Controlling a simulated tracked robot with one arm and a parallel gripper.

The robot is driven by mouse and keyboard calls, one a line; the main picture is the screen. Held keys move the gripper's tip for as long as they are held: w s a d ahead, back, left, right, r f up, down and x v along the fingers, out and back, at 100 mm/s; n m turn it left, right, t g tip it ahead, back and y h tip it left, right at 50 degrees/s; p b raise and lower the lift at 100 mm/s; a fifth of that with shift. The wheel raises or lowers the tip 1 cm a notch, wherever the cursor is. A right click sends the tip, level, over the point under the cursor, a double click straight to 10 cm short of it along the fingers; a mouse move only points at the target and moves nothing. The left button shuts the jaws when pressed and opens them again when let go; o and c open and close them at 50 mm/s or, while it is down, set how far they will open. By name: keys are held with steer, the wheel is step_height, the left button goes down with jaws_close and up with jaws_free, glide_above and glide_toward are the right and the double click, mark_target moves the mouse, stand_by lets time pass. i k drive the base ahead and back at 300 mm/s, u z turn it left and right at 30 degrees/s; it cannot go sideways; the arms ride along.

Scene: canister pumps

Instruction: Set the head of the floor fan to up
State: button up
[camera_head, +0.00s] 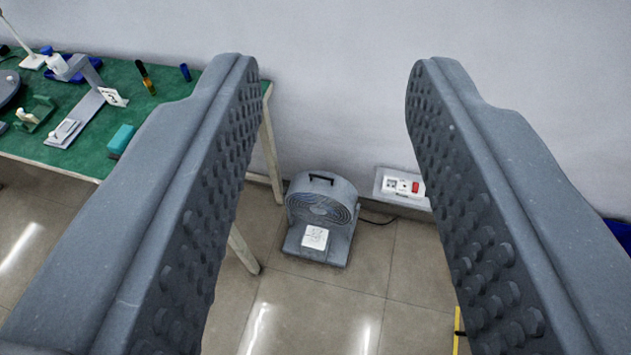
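The floor fan (321,221) stands on the tiled floor near the back wall, in the middle of the view. Its grey round head (319,208) has a black handle on top, and its grille shows at the front, seeming to tilt somewhat upward. A white panel (315,237) sits on the grey base below the head. My gripper (332,75) is open and empty, its two studded grey fingers wide apart. The fan shows between the fingers, well beyond them, and nothing touches it.
A green-topped table (118,90) with several tools and devices stands at the left, its legs close to the fan's left side. A wall socket box (401,184) with a red switch is right of the fan, with a dark cable near it. Floor in front is clear.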

mark_target(317, 196)
steer(key=k, duration=0.5)
steer(key=z, duration=0.3)
steer(key=i, duration=1.5)
steer(key=u, duration=0.45)
